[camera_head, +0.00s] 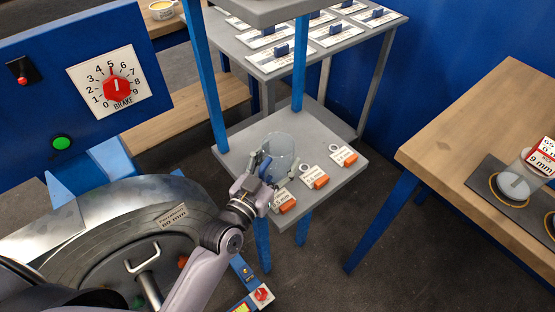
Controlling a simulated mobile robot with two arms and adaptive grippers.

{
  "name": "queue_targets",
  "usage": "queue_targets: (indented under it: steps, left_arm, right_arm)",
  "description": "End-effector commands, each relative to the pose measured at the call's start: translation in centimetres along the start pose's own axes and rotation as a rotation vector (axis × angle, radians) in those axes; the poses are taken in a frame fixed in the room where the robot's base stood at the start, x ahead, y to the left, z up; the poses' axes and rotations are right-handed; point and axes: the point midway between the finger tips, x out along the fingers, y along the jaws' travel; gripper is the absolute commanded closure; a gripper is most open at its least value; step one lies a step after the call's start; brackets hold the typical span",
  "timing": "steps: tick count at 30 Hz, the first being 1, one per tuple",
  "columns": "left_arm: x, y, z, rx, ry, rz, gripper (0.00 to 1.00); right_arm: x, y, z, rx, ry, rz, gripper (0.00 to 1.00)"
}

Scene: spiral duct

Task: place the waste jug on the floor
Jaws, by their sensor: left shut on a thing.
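The waste jug (281,146) is a clear, see-through container in the middle of the head view. It is at the lower grey shelf (240,132) of a stand with blue posts. My left gripper (265,168) reaches in from the lower left and is shut on the jug's near left side. I cannot tell whether the jug rests on the shelf or is just above it. My right gripper is not in view.
Several tags with orange blocks (321,181) and rings lie along the shelf's front edge. A blue machine panel with a red brake knob (117,87) and a large wheel fill the left. A wooden table (463,125) stands right. Dark floor (330,232) is bare between them.

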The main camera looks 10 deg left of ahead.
Motion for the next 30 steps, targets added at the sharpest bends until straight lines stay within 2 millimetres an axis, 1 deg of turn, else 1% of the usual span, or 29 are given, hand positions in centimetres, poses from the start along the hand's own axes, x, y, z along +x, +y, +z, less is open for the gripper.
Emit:
queue_targets:
  steps: [5, 9, 10, 18, 19, 27, 30]
  left_arm:
    - [0.00, 0.00, -0.12, 0.000, 0.002, 0.000, 0.70]
    - [0.01, 0.00, 0.21, 0.000, 0.001, 0.000, 0.70]
    - [0.01, 0.00, 0.24, 0.000, 0.001, 0.000, 0.40]
    - [0.01, 0.00, 0.17, 0.000, 0.001, 0.000, 0.22]
    - [0.01, 0.00, 0.17, 0.000, 0.001, 0.000, 0.21]
    - [0.01, 0.00, 0.14, 0.000, 0.001, 0.000, 0.21]
    - [-0.08, 0.00, -0.21, -0.001, 0.000, 0.000, 0.21]
  right_arm:
    - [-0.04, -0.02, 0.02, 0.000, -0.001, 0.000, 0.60]
    - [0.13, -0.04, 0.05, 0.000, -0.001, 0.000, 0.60]
    - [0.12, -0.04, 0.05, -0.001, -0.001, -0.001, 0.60]
    - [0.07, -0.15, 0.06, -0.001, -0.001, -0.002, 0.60]
    - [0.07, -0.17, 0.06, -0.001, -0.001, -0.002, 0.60]
    - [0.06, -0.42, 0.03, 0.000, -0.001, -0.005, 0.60]
    - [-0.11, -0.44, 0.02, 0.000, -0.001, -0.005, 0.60]
